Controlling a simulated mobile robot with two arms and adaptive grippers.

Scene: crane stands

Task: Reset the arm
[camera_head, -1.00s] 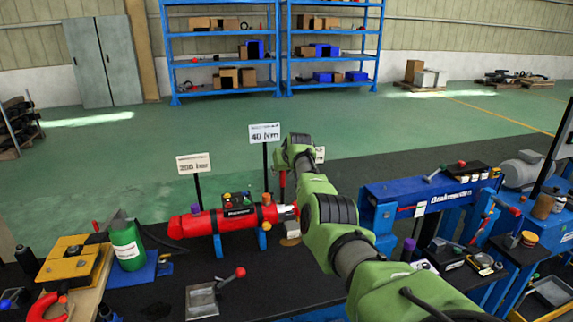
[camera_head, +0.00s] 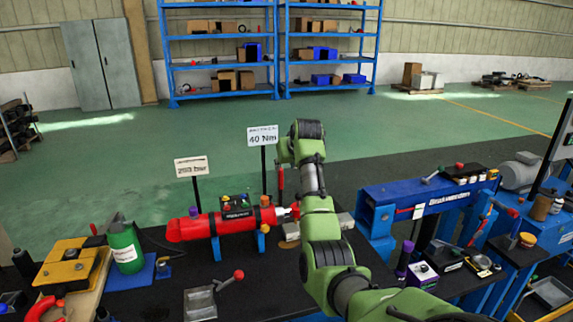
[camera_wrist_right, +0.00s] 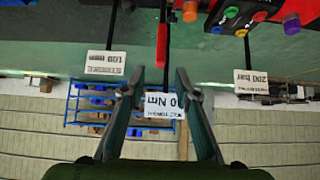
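My right arm (camera_head: 320,215), green with dark joints, reaches from the bottom right over the bench, its wrist beside the "40 Nm" sign (camera_head: 263,136). In the head view its fingers are hard to make out. In the right wrist view my right gripper (camera_wrist_right: 160,76) has its two dark fingers apart. A red-and-black upright bar (camera_wrist_right: 163,42) shows just beyond the fingertips. My left gripper is not in view.
A red cylinder (camera_head: 188,228) lies on blue supports on the dark bench, near my right arm. A "200 bar" sign (camera_head: 191,167) stands behind it. A blue stand (camera_head: 432,200) is to the right. A green bottle (camera_head: 124,248) and yellow block (camera_head: 72,262) are left.

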